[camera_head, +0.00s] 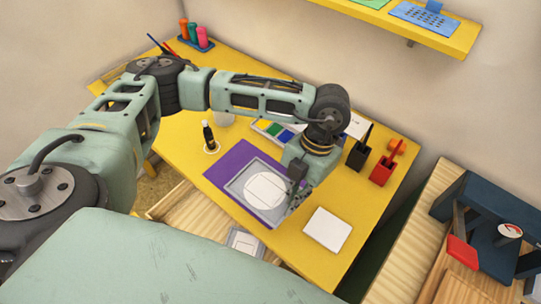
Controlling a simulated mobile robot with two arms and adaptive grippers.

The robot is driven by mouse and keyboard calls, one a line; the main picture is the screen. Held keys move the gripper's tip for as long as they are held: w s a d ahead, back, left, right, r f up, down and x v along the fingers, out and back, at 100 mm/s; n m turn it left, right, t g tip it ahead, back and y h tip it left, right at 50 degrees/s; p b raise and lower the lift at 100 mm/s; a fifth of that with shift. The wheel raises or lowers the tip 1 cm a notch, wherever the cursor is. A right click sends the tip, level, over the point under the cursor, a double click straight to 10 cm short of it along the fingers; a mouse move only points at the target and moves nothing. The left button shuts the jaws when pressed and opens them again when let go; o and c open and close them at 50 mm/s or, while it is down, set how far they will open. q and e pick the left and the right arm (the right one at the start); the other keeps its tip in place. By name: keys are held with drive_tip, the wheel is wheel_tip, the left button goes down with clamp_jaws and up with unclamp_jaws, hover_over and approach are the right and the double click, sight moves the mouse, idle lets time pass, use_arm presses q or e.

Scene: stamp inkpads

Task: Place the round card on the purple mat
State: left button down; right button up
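The purple mat (225,164) lies on the yellow table. A grey square plate (240,186) lies on the mat and leaves a purple border showing at the left and top. The white round card (264,190) appears to lie flat on the grey plate. My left gripper (294,203) points down at the card's right edge and hides part of the plate there. Its fingers are small and dark, so I cannot tell whether they are open or touch the card. My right gripper is not in view.
A white square sheet (327,229) lies to the right of the mat. A black holder (357,155) and a red holder (382,171) stand at the back right. A dark small bottle (209,136) stands behind the mat. An open drawer (190,208) is below the front edge.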

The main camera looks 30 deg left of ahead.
sight(279, 175)
use_arm(q)
drive_tip(key=w+a+f+b, duration=0.1)
drive_tip(key=w+a+f, duration=0.1)
drive_tip(key=w+a+f+b, duration=0.2)
drive_tip(key=a, duration=0.1)
drive_tip(key=w+a+f+b, duration=0.2)
drive_tip(key=shift+w+a+f, duration=0.15)
drive_tip(key=shift+w+a, duration=0.05)
drive_tip(key=shift+a, duration=0.15)
drive_tip(key=shift+w+a, duration=0.1)
drive_tip(key=shift+a, duration=0.05)
wheel_tip(279, 175, down, 4)
drive_tip(key=b, duration=0.3)
drive_tip(key=c, duration=2.4)
unclamp_jaws()
drive_tip(key=shift+f, duration=0.1)
drive_tip(key=o, duration=0.4)
